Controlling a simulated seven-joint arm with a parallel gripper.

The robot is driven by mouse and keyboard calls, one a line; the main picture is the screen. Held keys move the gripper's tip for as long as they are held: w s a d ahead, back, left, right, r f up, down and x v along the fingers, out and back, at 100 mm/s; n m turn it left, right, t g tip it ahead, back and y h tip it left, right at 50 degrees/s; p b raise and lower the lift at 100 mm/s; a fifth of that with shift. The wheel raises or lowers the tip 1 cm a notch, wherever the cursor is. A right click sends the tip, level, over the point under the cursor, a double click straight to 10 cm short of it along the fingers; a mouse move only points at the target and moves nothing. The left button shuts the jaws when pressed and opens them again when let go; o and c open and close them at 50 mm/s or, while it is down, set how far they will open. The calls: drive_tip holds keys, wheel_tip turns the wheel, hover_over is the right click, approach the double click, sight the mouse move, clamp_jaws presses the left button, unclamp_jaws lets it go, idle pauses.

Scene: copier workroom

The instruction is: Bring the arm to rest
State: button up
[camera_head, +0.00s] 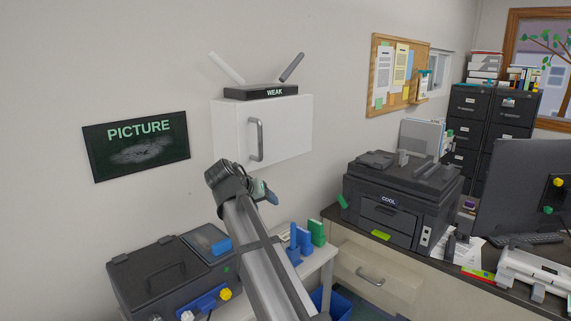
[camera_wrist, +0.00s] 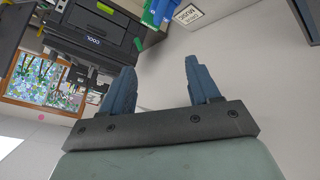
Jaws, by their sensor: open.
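My arm (camera_head: 262,255) reaches up from the bottom middle of the head view and bends at a dark joint near the white wall cabinet. My gripper (camera_head: 266,192) is small there and partly hidden behind the arm. It is in the air just below the cabinet, as seen in that view; I cannot tell the gap. In the wrist view my gripper (camera_wrist: 160,68) shows two blue-grey fingers standing apart, with nothing between them.
A white cabinet (camera_head: 290,135) with a grey handle hangs on the wall, a WEAK box (camera_head: 260,93) on top. A black machine (camera_head: 145,290) stands lower left, a printer (camera_head: 385,215) on the counter at right. Blue and green items (camera_head: 295,245) stand beside my arm.

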drive_tip(key=d+f+m+g+h, duration=0.1)
drive_tip(key=d+f+g, duration=0.1)
drive_tip(key=d+f, duration=0.45)
drive_tip(key=d+f+m+g+h, duration=0.1)
drive_tip(key=d+f+g, duration=0.15)
drive_tip(key=d, duration=0.75)
drive_tip(key=s+d+f+n+g+y, duration=0.15)
drive_tip(key=s+f, duration=0.25)
drive_tip(key=f, duration=0.6)
drive_tip(key=s+d+f+g, duration=0.1)
drive_tip(key=s+d+f, duration=0.15)
drive_tip(key=f, duration=0.85)
drive_tip(key=s+d+f+n+g, duration=0.15)
drive_tip(key=s+f, duration=0.25)
drive_tip(key=f, duration=0.6)
drive_tip(key=s+d+f+g+y, duration=0.3)
drive_tip(key=s+f, duration=1.6)
drive_tip(key=f, duration=0.1)
drive_tip(key=s+f+g+y, duration=0.1)
drive_tip(key=s+f, duration=0.2)
drive_tip(key=s, duration=0.4)
drive_tip(key=s+f+m+g, duration=0.1)
drive_tip(key=s+f, duration=0.2)
drive_tip(key=s, duration=0.5)
drive_tip(key=s+a+f+g+y, duration=0.1)
drive_tip(key=s+f, duration=0.2)
drive_tip(key=s, duration=0.5)
drive_tip(key=shift+f+y, duration=0.2)
drive_tip(key=shift+y, duration=0.15)
